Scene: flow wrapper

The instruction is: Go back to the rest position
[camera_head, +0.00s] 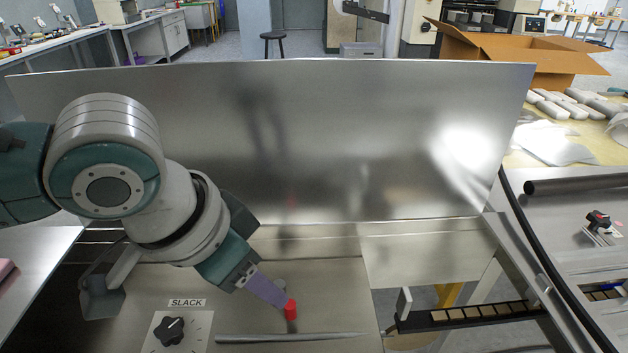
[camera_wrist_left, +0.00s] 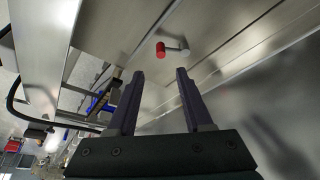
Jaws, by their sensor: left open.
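My left arm comes in from the left of the head view. Its gripper (camera_head: 270,292) points down and to the right over the metal machine, close to a small red knob (camera_head: 291,309). In the left wrist view the gripper (camera_wrist_left: 157,80) shows two dark purple fingers spread apart with nothing between them. The red knob (camera_wrist_left: 161,49) on its grey lever is beyond the fingertips there, apart from them. From the head view I cannot tell the exact gap between finger and knob. My right gripper is in neither view.
A tall metal panel (camera_head: 290,140) stands behind the arm. A black SLACK dial (camera_head: 170,332) and a metal bar (camera_head: 290,338) are in front. A conveyor with brown pieces (camera_head: 470,314) lies right of an opening. A cardboard box (camera_head: 520,50) is at the back right.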

